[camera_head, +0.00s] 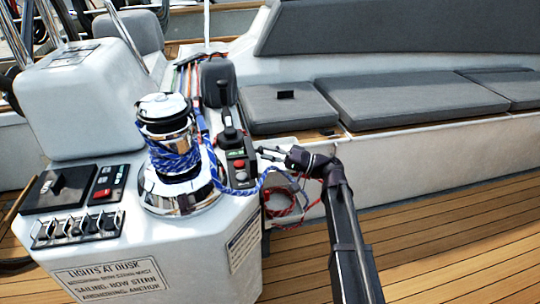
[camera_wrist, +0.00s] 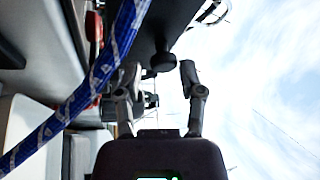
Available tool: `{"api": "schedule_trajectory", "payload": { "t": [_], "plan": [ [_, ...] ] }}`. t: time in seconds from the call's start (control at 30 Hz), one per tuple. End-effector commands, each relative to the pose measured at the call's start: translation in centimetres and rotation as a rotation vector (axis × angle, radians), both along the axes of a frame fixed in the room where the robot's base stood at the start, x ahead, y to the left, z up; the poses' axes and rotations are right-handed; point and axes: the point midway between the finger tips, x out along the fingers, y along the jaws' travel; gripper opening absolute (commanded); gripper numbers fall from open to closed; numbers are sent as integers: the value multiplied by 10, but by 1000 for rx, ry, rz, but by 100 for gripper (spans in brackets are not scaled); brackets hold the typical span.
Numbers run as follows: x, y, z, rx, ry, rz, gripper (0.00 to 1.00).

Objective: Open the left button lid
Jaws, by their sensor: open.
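I cannot tell for certain which part is the left button lid. A dark control panel (camera_head: 238,165) with a red button (camera_head: 239,164) and a green label stands just right of the winch. My gripper (camera_head: 262,153) is close to the right side of this panel, its fingers pointing left. In the wrist view my gripper (camera_wrist: 160,68) has its fingers apart, and nothing is held. A dark round knob (camera_wrist: 163,62) under a black part (camera_wrist: 160,25) shows between and beyond the fingertips; contact cannot be told.
A chrome winch (camera_head: 166,125) wound with blue rope (camera_head: 175,160) stands left of the panel. The blue rope (camera_wrist: 75,95) crosses the wrist view close by. Red rope (camera_head: 285,205) hangs below my gripper. A switch row (camera_head: 78,228) is at left. The teak deck (camera_head: 450,240) is clear.

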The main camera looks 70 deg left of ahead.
Motion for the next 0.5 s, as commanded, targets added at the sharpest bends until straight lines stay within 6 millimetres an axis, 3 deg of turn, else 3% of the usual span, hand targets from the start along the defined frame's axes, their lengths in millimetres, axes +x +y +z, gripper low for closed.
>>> {"api": "schedule_trajectory", "payload": {
  "t": [0.27, 0.5],
  "plan": [
    [11, -7, 6, -12, -20, -13, 51],
    [49, -30, 20, -57, -88, -64, 51]
  ]
}}
